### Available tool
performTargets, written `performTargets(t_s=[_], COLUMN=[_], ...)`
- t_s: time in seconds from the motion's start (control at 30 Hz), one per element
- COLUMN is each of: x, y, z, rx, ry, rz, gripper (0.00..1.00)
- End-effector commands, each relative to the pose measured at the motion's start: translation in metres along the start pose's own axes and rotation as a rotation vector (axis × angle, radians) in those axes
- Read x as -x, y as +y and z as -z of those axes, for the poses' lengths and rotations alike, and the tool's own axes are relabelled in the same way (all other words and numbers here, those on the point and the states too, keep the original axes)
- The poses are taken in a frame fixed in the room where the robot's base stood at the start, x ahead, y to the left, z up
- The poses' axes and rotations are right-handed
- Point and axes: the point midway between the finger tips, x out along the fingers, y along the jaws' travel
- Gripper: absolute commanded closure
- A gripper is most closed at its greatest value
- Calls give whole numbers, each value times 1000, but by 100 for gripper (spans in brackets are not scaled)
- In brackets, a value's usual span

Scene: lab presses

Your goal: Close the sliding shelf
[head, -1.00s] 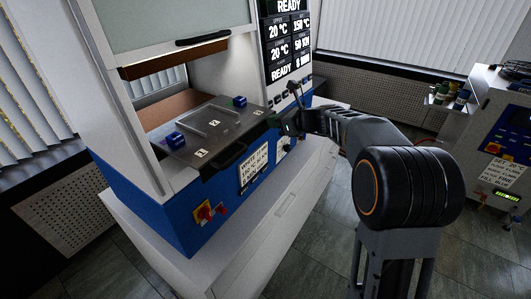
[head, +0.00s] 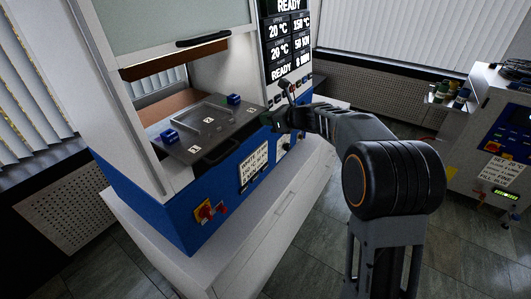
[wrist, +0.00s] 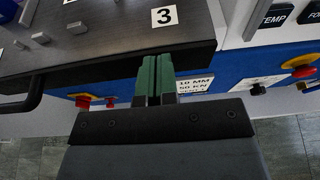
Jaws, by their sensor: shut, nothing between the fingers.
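The sliding shelf (head: 222,141) is a dark grey plate with numbered white labels and small blue blocks on top. It sticks partly out of the blue and white press. A black handle (head: 215,153) runs along its front edge; it also shows at the left of the wrist view (wrist: 22,103). My gripper (head: 275,121) is at the front right corner of the shelf. In the wrist view, its green fingers (wrist: 157,77) are shut and empty, with their tips at the shelf's front edge near label 3. Contact looks likely, but the exact touching point is hidden.
The press's blue front (head: 170,210) carries a red emergency knob (head: 204,210) and a label plate (head: 254,165) below the shelf. A raised guard door (head: 170,22) hangs above the opening. Another machine (head: 488,135) stands at the right. Open floor lies between.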

Motion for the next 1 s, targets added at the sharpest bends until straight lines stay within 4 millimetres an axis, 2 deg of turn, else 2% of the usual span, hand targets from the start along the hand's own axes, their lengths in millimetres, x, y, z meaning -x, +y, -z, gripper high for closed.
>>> performTargets(t_s=[0.5,1.0], x=[-28,-33], y=[0,0], z=[-10,-12], rx=[0,0], ry=[1,0], rz=[-1,-1], gripper=[100,100])
